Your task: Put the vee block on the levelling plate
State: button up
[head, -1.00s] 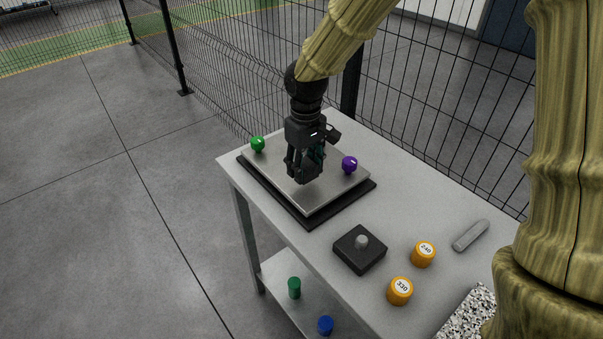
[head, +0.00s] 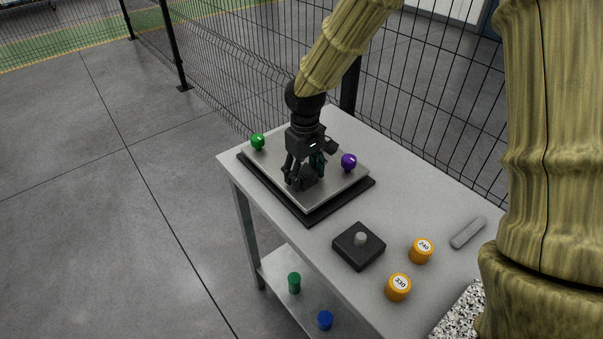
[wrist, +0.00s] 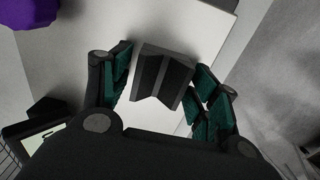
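The vee block (head: 307,182) is a dark grey block with a groove. It rests on the levelling plate (head: 336,189), a light grey plate on a black base with green and purple knobs. My gripper (head: 303,172) is just above the plate, its fingers on either side of the block. In the wrist view the vee block (wrist: 163,75) lies between the green finger pads, with narrow gaps showing beside it, so the gripper looks open. The fingers hide part of the block in the head view.
A black box with a grey knob (head: 360,239), two orange weights (head: 398,287) and a grey bar (head: 468,232) are on the table. Green (head: 294,282) and blue (head: 325,320) cylinders stand on the lower shelf. A wire fence (head: 430,110) runs behind the table.

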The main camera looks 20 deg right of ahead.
aim_at(304, 175)
jog(key=shift+r, duration=0.1)
notch_tip(304, 175, up, 12)
jog(key=b, duration=0.1)
jog(key=shift+b, duration=0.3)
dwell(0.5)
